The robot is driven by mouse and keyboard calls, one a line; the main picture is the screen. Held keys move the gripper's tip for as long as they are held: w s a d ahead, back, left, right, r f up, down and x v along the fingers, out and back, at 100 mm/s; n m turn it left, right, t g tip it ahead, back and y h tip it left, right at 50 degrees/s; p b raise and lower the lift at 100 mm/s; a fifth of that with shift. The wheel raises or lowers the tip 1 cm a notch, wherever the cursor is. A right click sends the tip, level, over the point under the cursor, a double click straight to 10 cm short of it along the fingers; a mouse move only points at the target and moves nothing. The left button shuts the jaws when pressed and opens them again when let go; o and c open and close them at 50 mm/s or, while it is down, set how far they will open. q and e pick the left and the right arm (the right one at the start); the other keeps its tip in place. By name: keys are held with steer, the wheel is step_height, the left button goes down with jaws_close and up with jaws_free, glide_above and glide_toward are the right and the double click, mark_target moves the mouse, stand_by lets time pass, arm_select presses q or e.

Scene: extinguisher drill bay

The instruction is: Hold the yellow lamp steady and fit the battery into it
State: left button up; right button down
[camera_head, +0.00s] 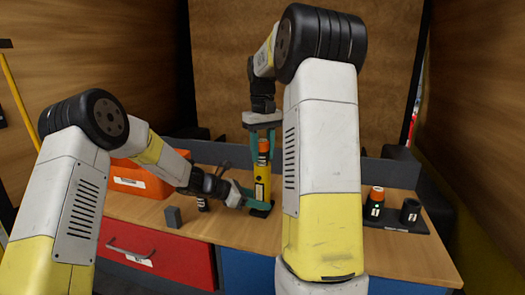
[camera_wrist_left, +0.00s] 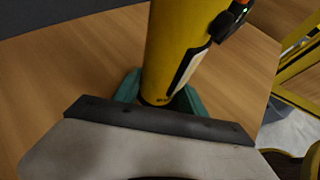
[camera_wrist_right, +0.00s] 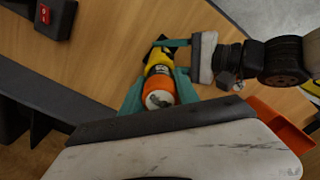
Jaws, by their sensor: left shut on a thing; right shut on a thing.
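The yellow lamp (camera_head: 262,187) stands upright on the bench. My left gripper (camera_head: 250,199) is shut on its lower part; the left wrist view shows the lamp (camera_wrist_left: 178,45) between its fingers (camera_wrist_left: 160,92). My right gripper (camera_head: 263,146) points down and is shut on the orange battery (camera_head: 263,146), in line above the lamp's top. The right wrist view shows the battery's pale end (camera_wrist_right: 159,98) between the fingers. Whether the battery's lower end is inside the lamp cannot be told.
The bench front right is clear.

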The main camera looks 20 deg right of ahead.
steer(key=shift+f, duration=0.65)
stand_by(0.4)
steer(key=shift+r, duration=0.35)
steer(key=shift+f, duration=0.25)
stand_by(0.5)
steer(key=c, duration=0.8)
jaws_free()
steer(key=shift+c, duration=0.2)
step_height(320, 180, up, 12)
steer(key=shift+f, duration=0.1)
